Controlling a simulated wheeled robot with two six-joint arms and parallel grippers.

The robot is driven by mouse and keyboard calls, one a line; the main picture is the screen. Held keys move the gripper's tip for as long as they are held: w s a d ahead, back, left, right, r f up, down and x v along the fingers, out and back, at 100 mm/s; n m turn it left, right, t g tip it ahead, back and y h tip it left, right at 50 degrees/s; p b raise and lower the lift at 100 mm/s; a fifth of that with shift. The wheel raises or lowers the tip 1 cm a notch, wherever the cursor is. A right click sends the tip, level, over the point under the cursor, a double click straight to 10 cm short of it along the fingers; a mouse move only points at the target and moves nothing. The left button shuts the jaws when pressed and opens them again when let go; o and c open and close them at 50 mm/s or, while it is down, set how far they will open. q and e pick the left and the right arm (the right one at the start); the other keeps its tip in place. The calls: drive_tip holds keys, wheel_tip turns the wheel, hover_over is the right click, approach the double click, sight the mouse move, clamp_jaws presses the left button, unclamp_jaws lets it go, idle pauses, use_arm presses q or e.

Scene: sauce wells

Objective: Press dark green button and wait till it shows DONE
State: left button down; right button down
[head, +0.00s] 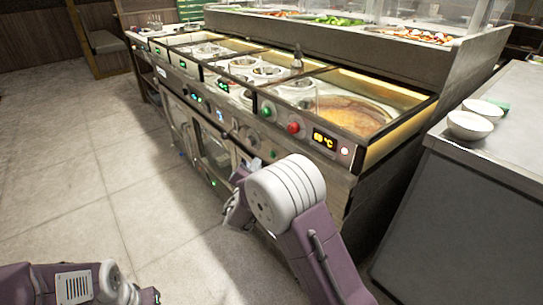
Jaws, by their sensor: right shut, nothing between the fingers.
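A green button (266,112) sits on the front panel of the sauce-well counter, left of a red button (293,128). An orange display (324,140) to their right shows a reading ending in °C. A small green display (222,87) is farther left on the panel; its text is too small to read. My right gripper (231,212) is shut and empty, low in front of the counter and below the green button, apart from it. My wrist partly hides it. My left gripper (150,296) is at the bottom left edge, mostly cut off, so its jaws cannot be judged.
The counter holds wells with round pots (243,65) and a brown sauce pan (352,114) near the right end. A side counter (490,150) with white bowls (469,125) stands at the right. The tiled floor (110,190) at left is clear.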

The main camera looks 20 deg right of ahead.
sight(272, 155)
drive_tip(key=shift+w+d+b, duration=0.3)
drive_tip(key=shift+d, duration=0.4)
drive_tip(key=shift+w+d+b, duration=0.25)
drive_tip(key=shift+d, duration=0.4)
idle(1.0)
drive_tip(key=shift+w+d+b, duration=0.1)
drive_tip(key=shift+d+b, duration=0.3)
drive_tip(key=shift+b, duration=0.05)
drive_tip(key=shift+w+d+b, duration=0.2)
drive_tip(key=shift+d+b, duration=0.1)
drive_tip(key=shift+d, duration=0.15)
idle(0.5)
drive_tip(key=shift+a, duration=0.15)
drive_tip(key=shift+s+a, duration=0.35)
drive_tip(key=shift+a, duration=0.35)
